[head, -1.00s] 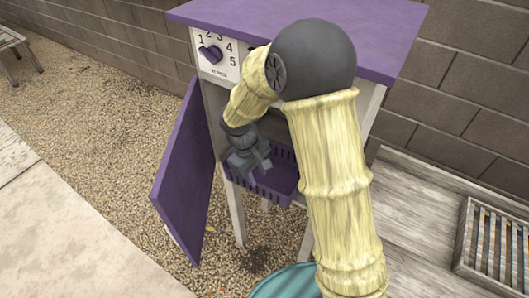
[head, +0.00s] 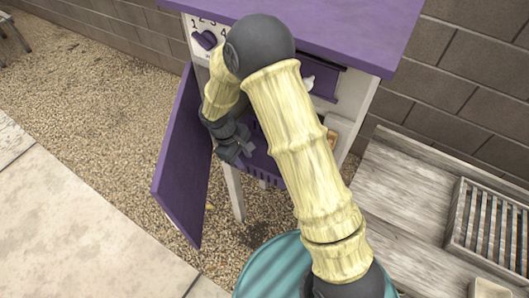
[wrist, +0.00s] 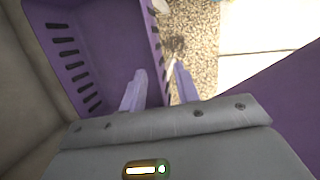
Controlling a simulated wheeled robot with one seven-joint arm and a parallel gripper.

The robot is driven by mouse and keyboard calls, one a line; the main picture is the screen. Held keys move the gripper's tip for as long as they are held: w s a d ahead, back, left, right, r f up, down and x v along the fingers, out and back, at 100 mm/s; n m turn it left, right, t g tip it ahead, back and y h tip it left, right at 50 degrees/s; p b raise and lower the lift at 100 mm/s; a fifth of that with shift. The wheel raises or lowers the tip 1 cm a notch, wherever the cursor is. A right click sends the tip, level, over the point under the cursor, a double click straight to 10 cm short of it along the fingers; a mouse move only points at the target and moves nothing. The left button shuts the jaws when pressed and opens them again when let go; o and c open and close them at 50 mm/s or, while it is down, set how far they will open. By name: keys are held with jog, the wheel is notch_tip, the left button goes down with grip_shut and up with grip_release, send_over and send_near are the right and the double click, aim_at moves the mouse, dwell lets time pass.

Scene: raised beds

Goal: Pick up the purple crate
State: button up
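The purple crate (head: 268,178), with slotted walls, sits inside a white cabinet with a purple top (head: 350,25). My arm hides much of it in the head view. My gripper (head: 240,156) is at the crate's left end, near the open purple door (head: 182,160). In the wrist view the crate (wrist: 100,35) fills the left side, its slotted wall and empty floor showing. My gripper (wrist: 159,68) is open there, one finger over the crate's inside and the other outside, with the rim between them. I cannot tell whether either finger touches it.
The open door stands close to the left of my gripper. A numbered dial (head: 204,39) is on the cabinet front. A teal round object (head: 270,268) stands in front below. A wooden bench (head: 400,205) with a slatted tray (head: 488,235) is at right. Gravel (head: 90,90) lies open at left.

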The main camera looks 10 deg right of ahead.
aim_at(250, 165)
jog(key=shift+x, duration=0.9)
jog(key=p+x, duration=0.1)
jog(key=x, duration=0.1)
jog(key=p+x, duration=0.1)
jog(key=x, duration=0.1)
jog(key=shift+d+f, duration=0.15)
jog(key=shift+d, duration=0.25)
jog(key=shift+f, duration=0.35)
grip_shut()
